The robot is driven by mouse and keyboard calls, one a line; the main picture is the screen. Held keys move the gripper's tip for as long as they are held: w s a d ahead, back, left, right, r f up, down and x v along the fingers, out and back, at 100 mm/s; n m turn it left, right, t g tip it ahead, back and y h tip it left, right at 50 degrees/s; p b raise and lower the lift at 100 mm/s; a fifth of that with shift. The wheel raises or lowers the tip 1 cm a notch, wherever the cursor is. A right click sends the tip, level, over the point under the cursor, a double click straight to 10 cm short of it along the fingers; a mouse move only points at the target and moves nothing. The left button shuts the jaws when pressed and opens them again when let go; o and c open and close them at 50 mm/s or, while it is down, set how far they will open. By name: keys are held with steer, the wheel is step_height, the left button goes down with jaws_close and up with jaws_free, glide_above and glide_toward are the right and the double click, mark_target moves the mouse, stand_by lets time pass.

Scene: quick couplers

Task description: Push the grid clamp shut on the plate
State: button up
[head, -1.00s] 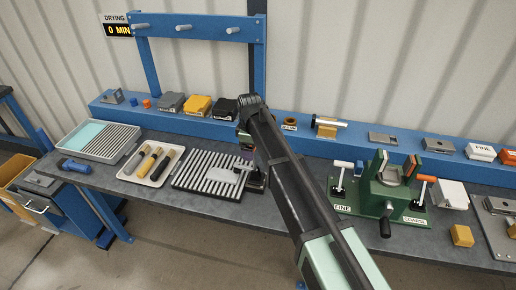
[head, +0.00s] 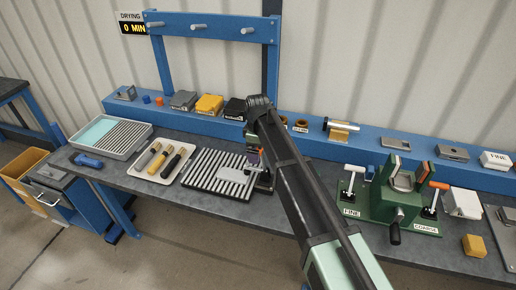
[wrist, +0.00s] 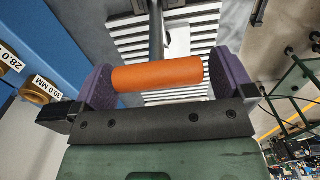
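The slotted grid (head: 200,180) is a dark frame with pale bars on the bench. A grey plate (head: 231,174) lies on its right part, and the dark clamp (head: 264,184) stands at its right edge. In the wrist view the clamp's orange handle (wrist: 158,75) lies crosswise between the purple fingers of my gripper (wrist: 162,78), its dark lever running away towards the grid. The fingers are wide apart, with a slim gap at the handle's right end; contact on the left is unclear. In the head view my arm mostly hides the gripper.
A tray with sanding sticks (head: 158,163) and a wet tray (head: 112,138) are left of the grid. A green fixture (head: 395,203) stands to the right. Blocks and brown rings (head: 301,125) line the raised blue shelf (head: 358,145) behind.

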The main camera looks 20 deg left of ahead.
step_height(320, 180, up, 11)
steer(key=p, duration=1.1)
steer(key=shift+f, duration=0.1)
steer(key=shift+m, duration=0.5)
steer(key=shift+s+d+m, duration=0.4)
steer(key=shift+s+m, duration=0.2)
steer(key=shift+s+d+m, duration=0.4)
steer(key=shift+s+m, duration=0.2)
steer(key=s+d+f+m+b, duration=0.3)
steer(key=s+d, duration=0.3)
steer(key=d, duration=0.6)
steer(key=s+d+f+m+b, duration=0.4)
steer(key=s+d+m, duration=0.2)
steer(key=d, duration=0.6)
steer(key=s+d+f+m+b, duration=0.4)
steer(key=s+d+m, duration=0.1)
steer(key=d, duration=0.7)
steer(key=shift+s, duration=0.6)
